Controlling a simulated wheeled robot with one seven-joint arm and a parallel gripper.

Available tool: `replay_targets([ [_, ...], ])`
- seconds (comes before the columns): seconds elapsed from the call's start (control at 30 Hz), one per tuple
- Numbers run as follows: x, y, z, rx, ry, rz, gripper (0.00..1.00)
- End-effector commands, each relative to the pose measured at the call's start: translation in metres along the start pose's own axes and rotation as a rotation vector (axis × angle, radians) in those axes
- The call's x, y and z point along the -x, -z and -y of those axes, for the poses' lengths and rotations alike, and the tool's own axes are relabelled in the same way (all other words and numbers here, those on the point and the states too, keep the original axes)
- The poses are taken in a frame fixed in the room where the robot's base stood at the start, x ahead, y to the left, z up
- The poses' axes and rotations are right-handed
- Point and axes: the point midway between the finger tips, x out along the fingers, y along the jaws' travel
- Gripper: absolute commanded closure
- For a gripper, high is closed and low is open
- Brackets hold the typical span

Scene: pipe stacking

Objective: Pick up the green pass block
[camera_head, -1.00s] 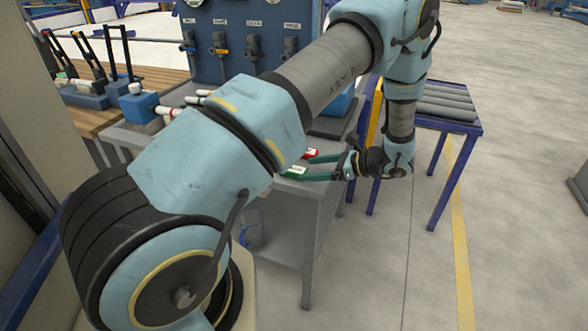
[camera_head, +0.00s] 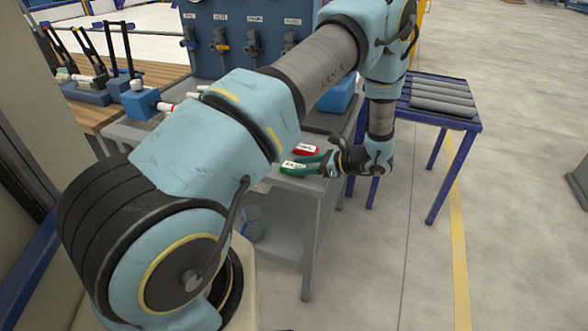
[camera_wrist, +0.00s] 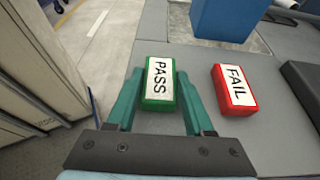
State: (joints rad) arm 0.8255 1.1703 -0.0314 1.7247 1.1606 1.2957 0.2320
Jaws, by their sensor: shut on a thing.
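The green block (camera_wrist: 159,103) with a white PASS label lies on the grey tabletop in the wrist view. My gripper (camera_wrist: 161,76) has its green fingers on both sides of the block, shut on it. In the head view the green block (camera_head: 294,168) sits near the table's front right corner, with my gripper (camera_head: 312,165) reaching it from the right. The block appears to rest on the table; any small lift cannot be told.
A red block (camera_wrist: 234,90) labelled FAIL lies close to the right of the green one. A blue box (camera_wrist: 228,18) stands beyond them. A dark object (camera_wrist: 302,85) is at the right edge. A blue-framed stand with grey pipes (camera_head: 440,98) is to the right.

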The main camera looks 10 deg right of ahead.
Motion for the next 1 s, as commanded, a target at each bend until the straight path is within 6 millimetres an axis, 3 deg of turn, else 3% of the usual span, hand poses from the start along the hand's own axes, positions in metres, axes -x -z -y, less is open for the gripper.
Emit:
replay_targets([
  [0.07,0.0,0.0,0.0,0.0,0.0,0.0,0.69],
  [0.33,0.0,0.0,0.0,0.0,0.0,0.0,0.99],
  [0.73,0.002,-0.004,0.001,0.002,0.001,0.0,1.0],
  [1.0,0.015,-0.035,0.001,0.004,0.002,0.0,1.0],
])
